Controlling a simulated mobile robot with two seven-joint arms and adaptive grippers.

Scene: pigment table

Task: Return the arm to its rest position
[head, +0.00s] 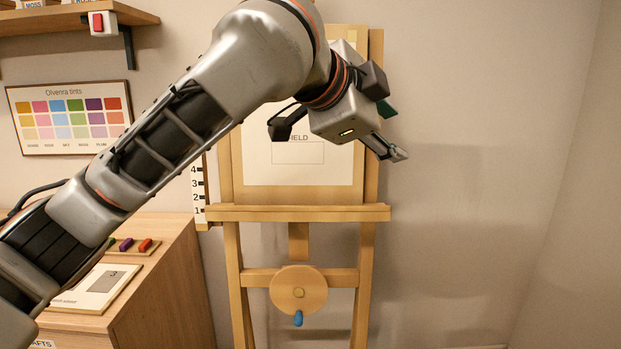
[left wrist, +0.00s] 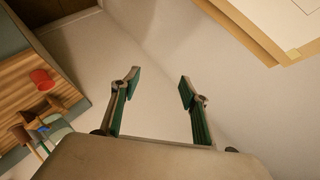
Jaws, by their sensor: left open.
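My left arm comes in from the left in the head view and reaches across to the front of a wooden easel. My left gripper (head: 335,142) is at the arm's end, in front of the board (head: 330,174) on the easel (head: 300,213). In the left wrist view the two green-padded fingers of the left gripper (left wrist: 157,90) stand wide apart with nothing between them. My right gripper is in neither view.
A wooden cabinet (head: 175,265) stands at lower left with coloured sticks and a paper on it. A shelf (head: 60,22) and a tint chart (head: 72,117) are on the wall. A round disc (head: 298,291) with a blue handle is on the easel. The right side is clear.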

